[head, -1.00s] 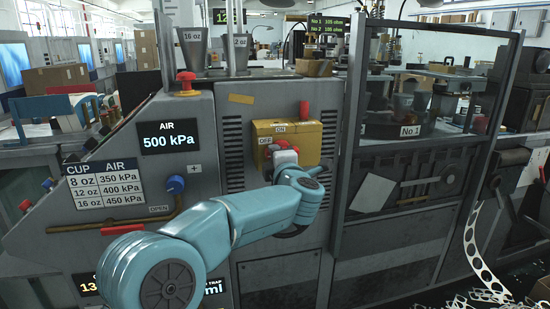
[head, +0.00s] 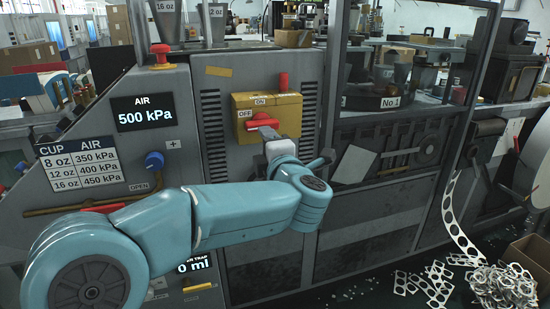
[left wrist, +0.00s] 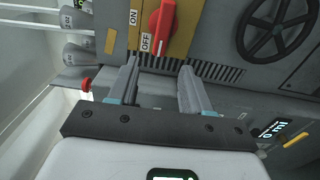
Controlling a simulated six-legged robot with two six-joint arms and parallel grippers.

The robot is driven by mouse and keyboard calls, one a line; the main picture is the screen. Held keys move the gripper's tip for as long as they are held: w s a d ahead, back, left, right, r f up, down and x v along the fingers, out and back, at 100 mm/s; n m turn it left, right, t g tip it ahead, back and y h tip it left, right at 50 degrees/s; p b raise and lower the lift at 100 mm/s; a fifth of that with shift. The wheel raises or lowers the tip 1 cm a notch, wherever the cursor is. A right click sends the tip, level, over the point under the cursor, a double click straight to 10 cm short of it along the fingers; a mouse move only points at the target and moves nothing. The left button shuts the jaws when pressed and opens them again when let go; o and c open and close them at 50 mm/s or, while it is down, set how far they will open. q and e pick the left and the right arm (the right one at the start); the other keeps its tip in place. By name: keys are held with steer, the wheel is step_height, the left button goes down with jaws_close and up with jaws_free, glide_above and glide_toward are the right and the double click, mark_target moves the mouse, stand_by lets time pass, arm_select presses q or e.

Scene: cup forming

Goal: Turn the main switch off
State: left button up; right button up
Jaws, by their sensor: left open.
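The main switch is a yellow box (head: 288,115) on the grey machine panel, with ON above and OFF at the left. Its red handle (head: 262,121) lies roughly level, one end near the OFF label. In the left wrist view the red handle (left wrist: 164,20) shows uncovered, its narrow end beside OFF. My left gripper (head: 268,132) is just below and in front of the handle in the head view. In the left wrist view my left gripper (left wrist: 158,68) is open, its fingers apart with nothing between them and clear of the handle. My right gripper is not in view.
An air display (head: 148,115) reads 500 kPa, with a blue knob (head: 154,160) below it. A red button (head: 161,52) tops the panel. A glazed bay stands to the right, and punched scrap (head: 500,285) lies on the floor at lower right.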

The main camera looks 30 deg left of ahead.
arm_select(q)
steer(key=v, duration=0.6)
steer(key=shift+s+d, duration=0.2)
